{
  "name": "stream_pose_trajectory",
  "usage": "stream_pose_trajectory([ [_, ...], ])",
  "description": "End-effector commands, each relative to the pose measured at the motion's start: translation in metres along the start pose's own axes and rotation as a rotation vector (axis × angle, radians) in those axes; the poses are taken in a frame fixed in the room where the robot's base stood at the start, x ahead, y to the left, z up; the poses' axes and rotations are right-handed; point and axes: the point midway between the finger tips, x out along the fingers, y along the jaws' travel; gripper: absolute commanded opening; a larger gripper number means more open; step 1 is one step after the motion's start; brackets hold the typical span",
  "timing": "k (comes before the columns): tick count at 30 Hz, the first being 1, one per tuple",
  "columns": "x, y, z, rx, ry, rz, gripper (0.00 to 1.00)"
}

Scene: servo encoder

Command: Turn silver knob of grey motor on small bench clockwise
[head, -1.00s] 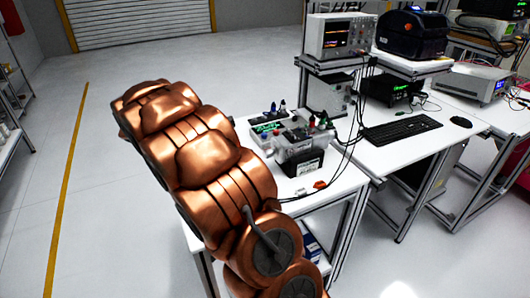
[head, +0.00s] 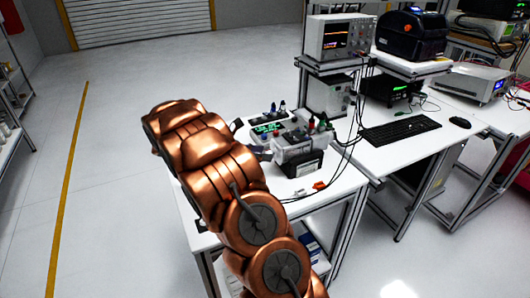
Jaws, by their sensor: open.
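The grey motor (head: 298,147) sits on the small white bench (head: 343,182), with a black block (head: 304,166) at its lower front. Its left end, towards my gripper, is partly crowded by a finger, and I cannot make out the silver knob clearly. My copper arm reaches over the bench's left side and hides most of my gripper (head: 250,138). Two fingertips show past the arm, one dark at the upper left and one light grey near the motor. They stand apart with nothing seen between them. I cannot tell whether the lower one touches the motor.
A device with green displays (head: 268,128) and coloured plugs stands behind the motor. Black cables (head: 345,150) hang to the motor's right. An orange item (head: 319,185) lies on the bench front. A desk with a keyboard (head: 400,130) and oscilloscope (head: 338,38) adjoins on the right. Floor at left is clear.

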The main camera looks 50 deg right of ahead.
Motion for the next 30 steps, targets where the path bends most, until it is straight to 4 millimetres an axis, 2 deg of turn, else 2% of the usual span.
stream_pose_trajectory([
  [6,0.0139,-0.0002,0.0,0.001,0.001,0.0,0.6],
  [14,0.015,-0.0001,-0.0004,0.001,0.0,0.0,0.6],
  [30,0.0149,-0.0002,-0.0003,0.0,0.0,0.0,0.05],
])
